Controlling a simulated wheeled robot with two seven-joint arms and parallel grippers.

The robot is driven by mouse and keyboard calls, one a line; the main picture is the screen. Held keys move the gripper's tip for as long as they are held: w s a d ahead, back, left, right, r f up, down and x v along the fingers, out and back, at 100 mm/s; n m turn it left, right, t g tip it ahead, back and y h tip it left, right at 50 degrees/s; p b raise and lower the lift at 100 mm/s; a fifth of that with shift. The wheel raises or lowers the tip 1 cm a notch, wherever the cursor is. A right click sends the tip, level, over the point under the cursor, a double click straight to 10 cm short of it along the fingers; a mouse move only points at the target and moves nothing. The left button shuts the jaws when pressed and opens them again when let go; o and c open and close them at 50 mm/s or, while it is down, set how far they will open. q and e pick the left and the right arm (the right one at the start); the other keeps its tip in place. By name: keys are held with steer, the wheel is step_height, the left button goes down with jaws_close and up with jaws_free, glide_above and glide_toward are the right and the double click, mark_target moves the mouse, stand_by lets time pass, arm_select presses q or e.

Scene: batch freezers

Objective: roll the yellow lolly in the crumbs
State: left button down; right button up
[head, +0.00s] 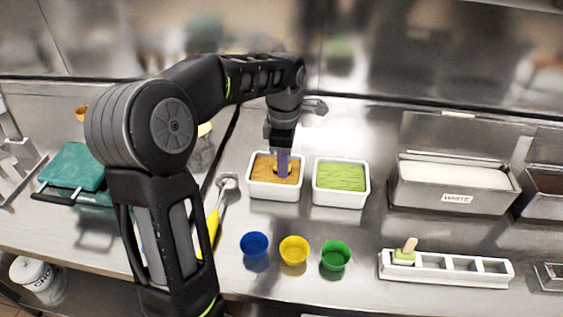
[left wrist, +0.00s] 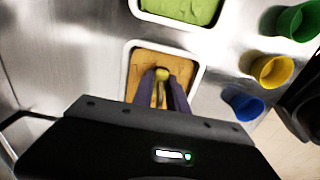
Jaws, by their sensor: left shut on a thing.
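My left gripper (head: 283,172) points down into a white tub (head: 274,192) of orange-brown crumbs (head: 262,166). In the left wrist view its two grey fingers (left wrist: 161,88) are shut on the yellow lolly (left wrist: 162,74), which shows as a small yellow end between the fingertips over the crumbs (left wrist: 140,70). In the head view the lolly is hidden by the fingers. I cannot tell how deep it sits in the crumbs or whether any cling to it. My right gripper is not in view.
A tub of green crumbs (head: 341,175) stands just right. Blue (head: 254,244), yellow (head: 294,250) and green (head: 335,255) cups stand in front. A steel bin labelled WHITE (head: 455,190) is further right.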

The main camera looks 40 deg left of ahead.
arm_select(q)
steer(key=shift+s+a, duration=0.4)
steer(key=shift+a, duration=0.3)
steer(key=shift+r, duration=0.15)
steer(key=shift+r+p, duration=2.35)
steer(key=shift+r, duration=0.45)
step_height(320, 180, up, 3)
steer(key=p, duration=0.2)
steer(key=shift+p, duration=0.3)
steer(key=shift+r+p, duration=0.4)
steer(key=shift+r, duration=0.6)
